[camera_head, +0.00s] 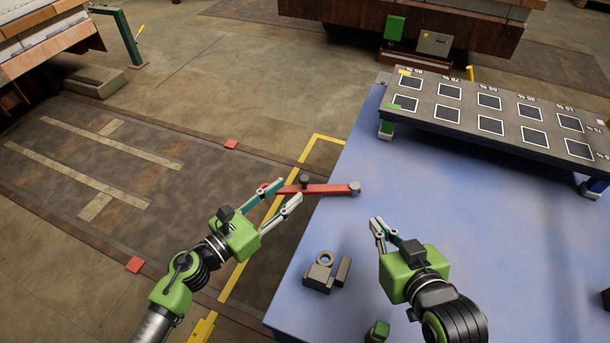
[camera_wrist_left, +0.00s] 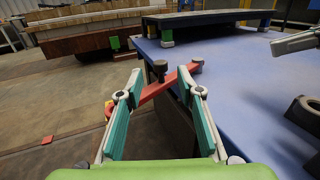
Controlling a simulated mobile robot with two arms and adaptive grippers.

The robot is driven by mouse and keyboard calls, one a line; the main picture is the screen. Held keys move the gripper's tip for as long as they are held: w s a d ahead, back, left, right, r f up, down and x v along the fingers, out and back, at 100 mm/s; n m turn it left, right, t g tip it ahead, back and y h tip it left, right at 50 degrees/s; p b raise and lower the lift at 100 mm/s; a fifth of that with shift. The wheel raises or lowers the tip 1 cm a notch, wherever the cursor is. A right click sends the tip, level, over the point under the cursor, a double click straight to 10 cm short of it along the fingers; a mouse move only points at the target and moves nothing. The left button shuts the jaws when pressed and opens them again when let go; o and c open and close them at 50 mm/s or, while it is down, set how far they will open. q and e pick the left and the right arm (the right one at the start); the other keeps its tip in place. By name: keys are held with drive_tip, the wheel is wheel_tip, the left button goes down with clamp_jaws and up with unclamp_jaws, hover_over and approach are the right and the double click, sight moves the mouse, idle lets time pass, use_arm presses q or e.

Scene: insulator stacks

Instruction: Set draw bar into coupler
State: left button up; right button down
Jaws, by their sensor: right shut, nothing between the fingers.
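The red draw bar (camera_head: 318,189) lies across the left edge of the blue table, with its left end out past the edge. It has a dark knob and a grey round end on the table. In the left wrist view the bar (camera_wrist_left: 160,88) runs diagonally across the gap between the fingers. My left gripper (camera_head: 289,190) is open around or just short of the bar; I cannot tell which. My right gripper (camera_head: 382,224) is shut and empty above the table. A dark grey block with a ring, apparently the coupler (camera_head: 318,275), stands on the table between the arms.
The blue table (camera_head: 385,175) is clear between the bar and the raised rack (camera_head: 470,108) of marked squares at the back right. A small green-topped part (camera_head: 378,331) is at the near edge. A yellow floor line (camera_head: 312,148) runs beside the table.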

sight(301, 181)
use_arm(q)
drive_tip(key=x, duration=0.7)
drive_tip(key=shift+w+d, duration=0.1)
clamp_jaws()
